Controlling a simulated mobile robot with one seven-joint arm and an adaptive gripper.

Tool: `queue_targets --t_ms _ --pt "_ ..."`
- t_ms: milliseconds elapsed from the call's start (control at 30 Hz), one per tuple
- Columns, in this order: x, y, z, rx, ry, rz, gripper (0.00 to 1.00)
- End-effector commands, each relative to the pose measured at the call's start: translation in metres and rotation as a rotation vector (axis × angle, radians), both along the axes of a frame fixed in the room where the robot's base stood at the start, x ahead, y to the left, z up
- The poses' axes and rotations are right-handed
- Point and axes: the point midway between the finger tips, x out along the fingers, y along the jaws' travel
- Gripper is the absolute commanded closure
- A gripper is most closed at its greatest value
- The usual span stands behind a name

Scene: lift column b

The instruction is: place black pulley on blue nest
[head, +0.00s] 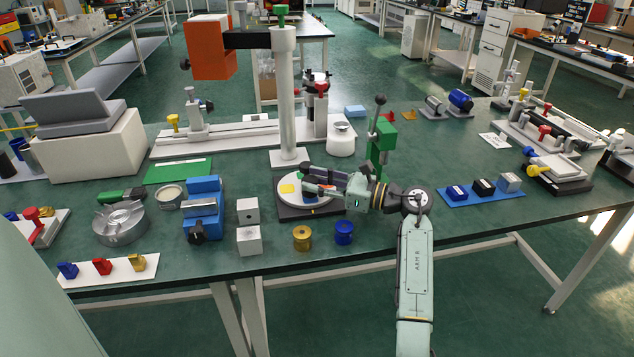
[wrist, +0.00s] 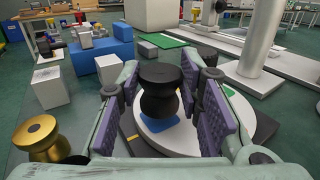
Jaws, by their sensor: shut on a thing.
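The black pulley (wrist: 160,88) stands upright between the purple pads of my gripper (wrist: 163,105) in the wrist view, and the gripper is shut on it. Below it, the blue nest (wrist: 160,121) shows as a blue patch on a white round plate (wrist: 195,136). The pulley covers part of the nest, and I cannot tell whether the two touch. In the head view my gripper (head: 320,186) is over the right part of the plate (head: 290,199) and hides the blue nest. A yellow patch (head: 287,188) shows left of the gripper.
A gold pulley (head: 302,238) and a blue pulley (head: 344,233) stand in front of the plate. Two pale blocks (head: 248,211) and a blue fixture (head: 203,207) are to the left. A grey post (head: 286,100) rises behind the plate. A green upright piece (head: 382,138) stands right of it.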

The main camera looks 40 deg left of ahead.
Motion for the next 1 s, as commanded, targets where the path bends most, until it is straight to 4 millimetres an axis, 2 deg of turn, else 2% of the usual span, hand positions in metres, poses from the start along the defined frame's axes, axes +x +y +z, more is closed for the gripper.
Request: queue_targets --t_ms 167,567,600,867,1000 --pt "0.000 -0.001 -0.013 0.000 -0.001 -0.001 0.85" --pt "0.000 -0.001 -0.019 0.001 -0.003 -0.001 0.85" --pt "0.000 -0.001 -0.017 0.001 -0.003 -0.001 0.65" --pt "0.000 -0.001 -0.017 0.001 -0.003 -0.001 0.48" --pt "0.000 -0.001 -0.017 0.001 -0.003 -0.001 0.47"
